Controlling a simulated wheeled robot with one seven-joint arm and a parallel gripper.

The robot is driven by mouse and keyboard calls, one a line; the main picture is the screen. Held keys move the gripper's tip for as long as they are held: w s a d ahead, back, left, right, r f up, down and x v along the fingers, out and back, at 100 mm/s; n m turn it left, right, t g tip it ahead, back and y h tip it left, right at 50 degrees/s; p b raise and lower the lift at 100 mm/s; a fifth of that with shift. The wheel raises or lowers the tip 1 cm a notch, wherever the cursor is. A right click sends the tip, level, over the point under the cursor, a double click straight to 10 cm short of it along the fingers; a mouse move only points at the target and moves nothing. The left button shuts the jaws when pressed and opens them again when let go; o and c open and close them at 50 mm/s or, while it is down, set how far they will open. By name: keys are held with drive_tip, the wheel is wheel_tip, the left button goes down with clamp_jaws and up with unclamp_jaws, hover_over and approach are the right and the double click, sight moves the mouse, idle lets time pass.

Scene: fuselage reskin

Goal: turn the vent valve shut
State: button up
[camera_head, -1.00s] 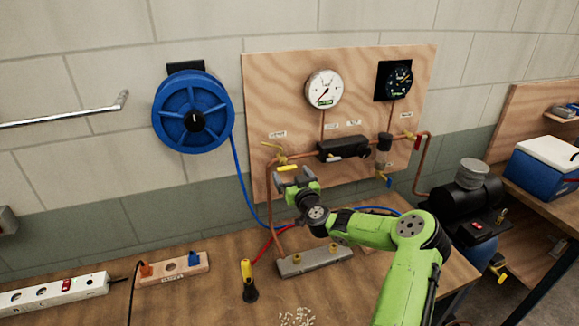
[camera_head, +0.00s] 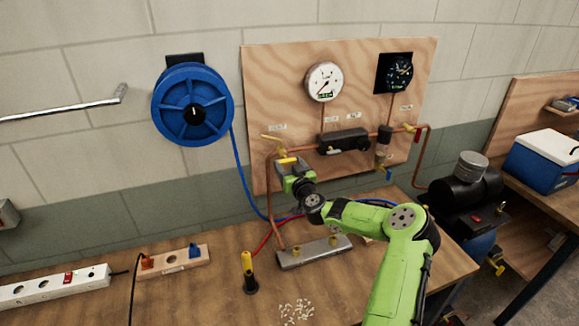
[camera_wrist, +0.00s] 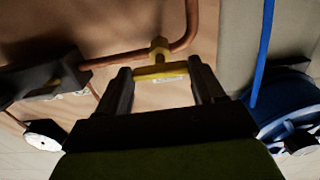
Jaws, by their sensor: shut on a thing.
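The vent valve's short yellow handle (camera_head: 288,160) sits at the lower left of the plywood panel, on the copper pipe. In the wrist view the yellow handle (camera_wrist: 160,71) lies crosswise between my two fingers, with its brass stem behind it. My gripper (camera_head: 290,164) is shut on this handle, also in the wrist view (camera_wrist: 162,88). The handle spans the gap between the fingertips. A thin yellow lever (camera_head: 271,138) shows just above, beneath a small label. The label's text is too small to read surely.
A white gauge (camera_head: 324,82), a dark gauge (camera_head: 400,73) and a black block (camera_head: 343,141) are on the panel (camera_head: 275,85). A blue hose reel (camera_head: 193,105) hangs left. A metal manifold (camera_head: 314,252) and a yellow-handled tool (camera_head: 248,272) are on the bench below.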

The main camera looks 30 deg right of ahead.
drive_tip(key=shift+m+b, duration=0.3)
drive_tip(key=shift+b, duration=0.15)
drive_tip(key=shift+f+m+b, duration=0.1)
drive_tip(key=shift+m+b, duration=0.9)
drive_tip(key=m, duration=0.5)
drive_tip(key=shift+m+b, duration=0.3)
drive_tip(key=shift+b, duration=0.1)
drive_tip(key=m, duration=0.5)
drive_tip(key=shift+r+p, duration=0.2)
drive_tip(key=shift+p, duration=0.1)
drive_tip(key=m+p, duration=0.1)
drive_tip(key=m, duration=0.3)
drive_tip(key=shift+m, duration=0.5)
drive_tip(key=shift+f, duration=0.1)
drive_tip(key=o, duration=1)
drive_tip(key=shift+o, duration=0.2)
